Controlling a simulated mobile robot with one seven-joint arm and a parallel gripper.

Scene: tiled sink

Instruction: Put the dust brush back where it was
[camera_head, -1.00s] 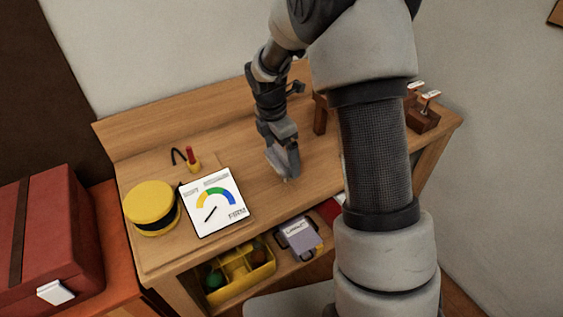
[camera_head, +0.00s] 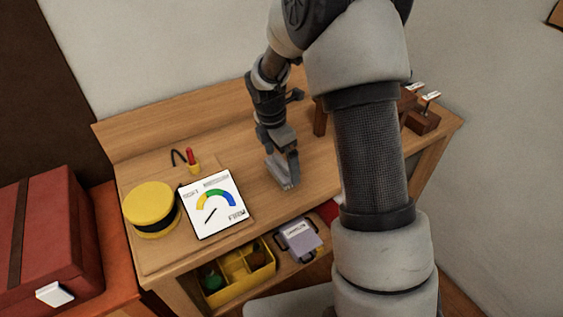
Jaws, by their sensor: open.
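I cannot pick out a dust brush for certain in the head view. My gripper (camera_head: 286,185) points down over the middle of the wooden workbench (camera_head: 240,150), close to its top, to the right of a white gauge card (camera_head: 212,204). It is open. The fingers are small and dark in this view, and I cannot make out any object between them. My arm hides part of the right half of the bench.
A yellow round tin (camera_head: 150,205) and a red-handled tool (camera_head: 192,158) stand at the left. Brown blocks (camera_head: 422,121) stand at the back right. Below are a yellow divided bin (camera_head: 235,290) and a grey case (camera_head: 299,243). A red toolbox (camera_head: 45,230) is far left.

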